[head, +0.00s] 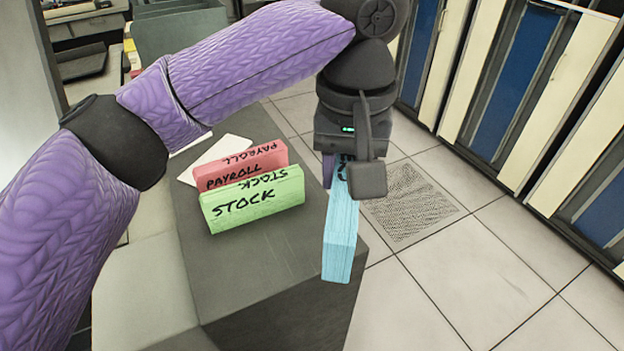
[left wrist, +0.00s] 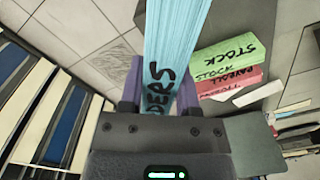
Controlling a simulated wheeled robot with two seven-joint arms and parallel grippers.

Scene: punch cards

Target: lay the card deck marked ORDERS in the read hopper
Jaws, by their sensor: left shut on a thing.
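My left gripper (head: 345,172) is shut on a light blue card deck (head: 340,242). In the left wrist view the blue deck (left wrist: 172,45) sits between the two fingers of the left gripper (left wrist: 160,88), and the letters "DERS" show on its face, the rest hidden. The deck hangs at the right edge of a dark grey cabinet top (head: 262,243); I cannot tell whether it touches it. My right gripper is not in view. I cannot make out the read hopper for certain.
A green STOCK deck (head: 252,200) and a red PAYROLL deck (head: 240,165) stand on the cabinet top, left of the blue deck. A white sheet (head: 215,155) lies behind them. Tall cabinets with blue panels (head: 508,95) line the right. The tiled floor (head: 480,265) between is clear, with a perforated tile (head: 408,205).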

